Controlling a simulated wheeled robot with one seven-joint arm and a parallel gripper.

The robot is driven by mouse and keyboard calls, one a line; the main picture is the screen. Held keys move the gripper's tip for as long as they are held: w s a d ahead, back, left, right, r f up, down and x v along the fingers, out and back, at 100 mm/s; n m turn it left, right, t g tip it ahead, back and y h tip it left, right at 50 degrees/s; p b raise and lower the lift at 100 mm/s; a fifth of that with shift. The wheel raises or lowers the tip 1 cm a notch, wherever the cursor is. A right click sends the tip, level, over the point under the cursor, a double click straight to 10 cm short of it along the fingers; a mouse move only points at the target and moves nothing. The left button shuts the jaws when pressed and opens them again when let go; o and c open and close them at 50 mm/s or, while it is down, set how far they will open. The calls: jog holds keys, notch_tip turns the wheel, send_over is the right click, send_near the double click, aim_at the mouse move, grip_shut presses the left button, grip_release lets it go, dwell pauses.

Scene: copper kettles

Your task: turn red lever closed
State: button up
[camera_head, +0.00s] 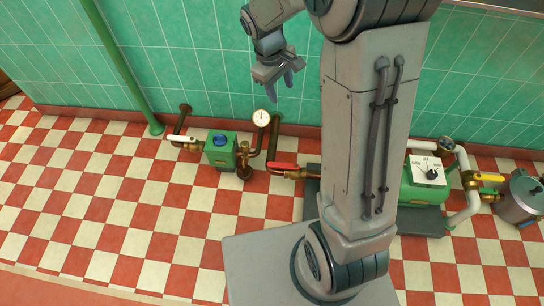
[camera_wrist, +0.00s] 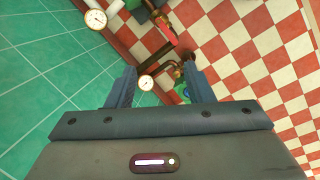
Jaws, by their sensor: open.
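The red lever (camera_head: 284,166) sits on a brass valve in the pipework low by the tiled wall, just left of my arm column in the head view. It lies nearly level above its pipe there. It also shows near the top of the wrist view (camera_wrist: 166,30), beyond the fingertips. My gripper (camera_head: 283,82) is open and empty. It hangs in front of the green wall, higher than the lever and well apart from it. In the wrist view its two fingers (camera_wrist: 161,76) stand apart, with a round gauge (camera_wrist: 146,82) showing between them.
Left of the lever stand a green pump box (camera_head: 220,149), a white lever (camera_head: 181,138) and a gauge (camera_head: 261,117). Right of my column are a green tank (camera_head: 425,190), a yellow lever (camera_head: 491,180) and a metal pot (camera_head: 522,198). The checkered floor (camera_head: 130,220) at left is clear.

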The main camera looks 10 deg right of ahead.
jog(key=w+a+f+n+g+h+b, duration=0.15)
jog(key=w+f+b, duration=0.25)
jog(key=f, duration=0.7)
jog(key=w+a+f+n+t+y+b, duration=0.1)
jog(key=w+f+n+b, duration=0.25)
jog(key=f, duration=0.75)
jog(key=n+g+h+b, duration=0.1)
jog(key=n+b, duration=0.1)
jog(key=b, duration=0.5)
send_near(276, 164)
jog(key=b+x, duration=0.4)
jog(key=x, duration=0.3)
jog(key=shift+s+d+f+b, duration=0.1)
jog(key=shift+f+b, duration=0.3)
grip_shut()
jog(key=shift+h, duration=0.25)
